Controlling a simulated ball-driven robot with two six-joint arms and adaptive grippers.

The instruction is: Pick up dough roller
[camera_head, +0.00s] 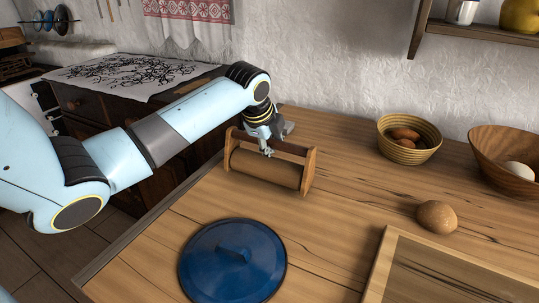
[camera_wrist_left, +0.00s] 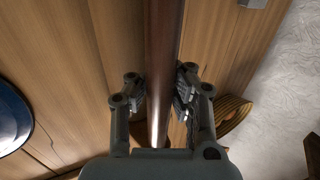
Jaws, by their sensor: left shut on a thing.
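The dough roller (camera_head: 265,170) is a wooden frame with two upright end plates, a thick cylinder between them and a bar across the top. It is at the far left part of the wooden table in the head view. My left gripper (camera_head: 268,150) comes down from above and is shut on the top bar near its middle. In the left wrist view the dark brown bar (camera_wrist_left: 163,60) runs between the two fingers of my left gripper (camera_wrist_left: 160,95). I cannot tell whether the roller touches the table. My right gripper is not in view.
A blue lid (camera_head: 235,268) lies in front of the roller. A round brown loaf or ball (camera_head: 436,216), a woven basket (camera_head: 425,150), a wooden bowl (camera_head: 490,160) and a framed board (camera_head: 380,275) are to the right. A wall shelf (camera_head: 480,33) hangs above right.

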